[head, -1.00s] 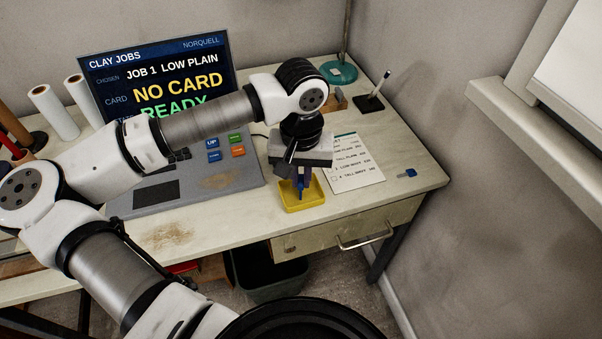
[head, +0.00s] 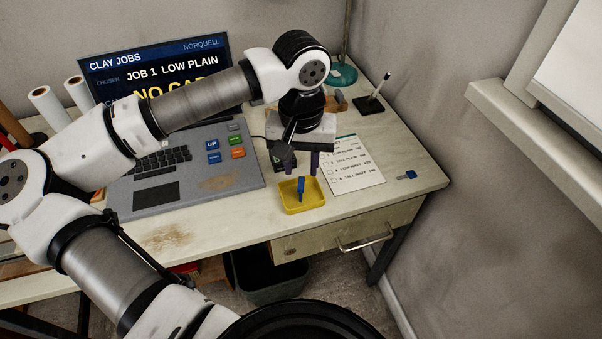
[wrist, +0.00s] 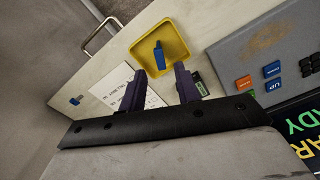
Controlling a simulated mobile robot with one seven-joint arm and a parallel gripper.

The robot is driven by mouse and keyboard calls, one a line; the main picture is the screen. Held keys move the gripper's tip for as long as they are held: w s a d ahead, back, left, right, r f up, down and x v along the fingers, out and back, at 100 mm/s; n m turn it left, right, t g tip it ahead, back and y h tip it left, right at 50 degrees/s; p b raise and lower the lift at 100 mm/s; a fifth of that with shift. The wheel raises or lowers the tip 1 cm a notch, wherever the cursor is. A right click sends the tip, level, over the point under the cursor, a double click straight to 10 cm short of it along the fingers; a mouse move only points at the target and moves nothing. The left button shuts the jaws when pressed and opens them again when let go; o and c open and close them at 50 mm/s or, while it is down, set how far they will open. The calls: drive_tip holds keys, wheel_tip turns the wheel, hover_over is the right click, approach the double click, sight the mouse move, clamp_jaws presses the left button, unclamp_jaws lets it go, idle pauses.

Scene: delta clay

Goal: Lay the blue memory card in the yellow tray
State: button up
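The blue memory card (head: 301,187) is in the yellow tray (head: 318,203) at the front of the desk. It looks tilted in the head view; whether it leans on the tray wall I cannot tell. The wrist view also shows the card (wrist: 159,57) inside the tray (wrist: 177,39). My gripper (head: 303,165) is above and behind the tray, with its purple fingers apart and nothing between them. In the wrist view my gripper (wrist: 160,72) is open, and the card is clear of both fingertips.
A grey console (head: 185,170) with keys and a screen (head: 155,68) stands to the left. A printed sheet (head: 354,165) lies right of the tray, and a small blue item (head: 407,174) lies near the desk's right end. A pen holder (head: 369,104) stands behind.

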sight(301, 183)
wheel_tip(301, 183, up, 8)
drive_tip(key=shift+f, duration=0.15)
drive_tip(key=shift+s, duration=0.1)
idle(0.5)
